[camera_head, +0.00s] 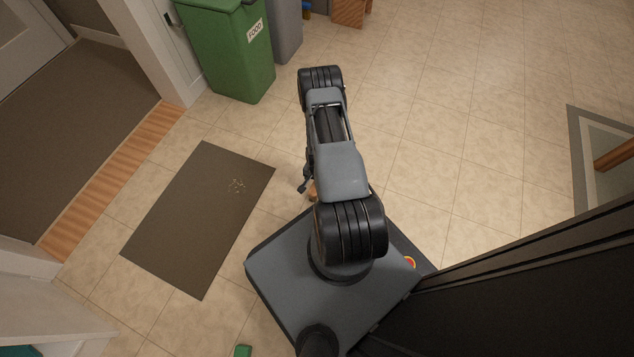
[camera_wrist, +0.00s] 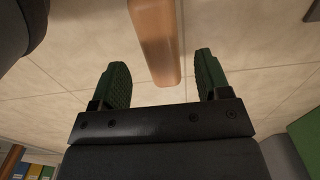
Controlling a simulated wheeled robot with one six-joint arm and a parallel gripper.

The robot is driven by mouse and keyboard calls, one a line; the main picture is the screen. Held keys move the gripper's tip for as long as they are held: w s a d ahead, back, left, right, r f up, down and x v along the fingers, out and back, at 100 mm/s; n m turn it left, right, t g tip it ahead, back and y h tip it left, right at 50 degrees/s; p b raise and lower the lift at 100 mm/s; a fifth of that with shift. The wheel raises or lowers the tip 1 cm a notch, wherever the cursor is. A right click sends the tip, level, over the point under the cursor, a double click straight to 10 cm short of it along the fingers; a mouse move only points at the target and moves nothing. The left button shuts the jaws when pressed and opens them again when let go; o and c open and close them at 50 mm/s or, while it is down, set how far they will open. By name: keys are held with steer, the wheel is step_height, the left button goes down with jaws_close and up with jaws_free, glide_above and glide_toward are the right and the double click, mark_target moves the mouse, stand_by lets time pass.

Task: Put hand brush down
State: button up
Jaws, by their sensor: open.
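A smooth wooden piece, likely the hand brush's handle (camera_wrist: 155,38), enters from the top of the wrist view. Its rounded end lies between the two green-padded fingers of my gripper (camera_wrist: 161,60). The fingers are spread, with a gap on each side of the wood, so my gripper is open. The bristles are out of the wrist view. In the head view, a small brown bit of what seems to be the hand brush (camera_head: 312,191) shows beside my arm. My arm hides most of the gripper there.
A dark mat (camera_head: 180,235) with a small patch of pale debris (camera_head: 237,186) lies left of my base. A green bin (camera_head: 232,50) and a grey bin (camera_head: 286,30) stand behind. A dark cabinet (camera_head: 540,290) is close at right. Tiled floor is clear at upper right.

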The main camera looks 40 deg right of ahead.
step_height(320, 180, up, 5)
steer(key=shift+p, duration=0.85)
steer(key=w+a+r+n, duration=0.2)
steer(key=r, duration=0.7)
steer(key=w+a+r+n+t, duration=0.1)
steer(key=w+a+r+n, duration=0.15)
steer(key=r, duration=0.65)
steer(key=w+a+r+n, duration=0.1)
steer(key=w+a+r, duration=0.15)
steer(key=r, duration=0.65)
steer(key=s+a+r+n, duration=0.2)
steer(key=s+a+r, duration=0.1)
steer(key=r, duration=0.3)
steer(key=s+a+r+n+t, duration=0.1)
steer(key=s+a+r+n, duration=0.1)
steer(key=s+a+r, duration=0.2)
steer(key=s+a+r+n, duration=0.3)
steer(key=s+r, duration=0.3)
steer(key=r, duration=0.4)
steer(key=shift+s+a+t, duration=0.25)
steer(key=shift+a+t, duration=0.05)
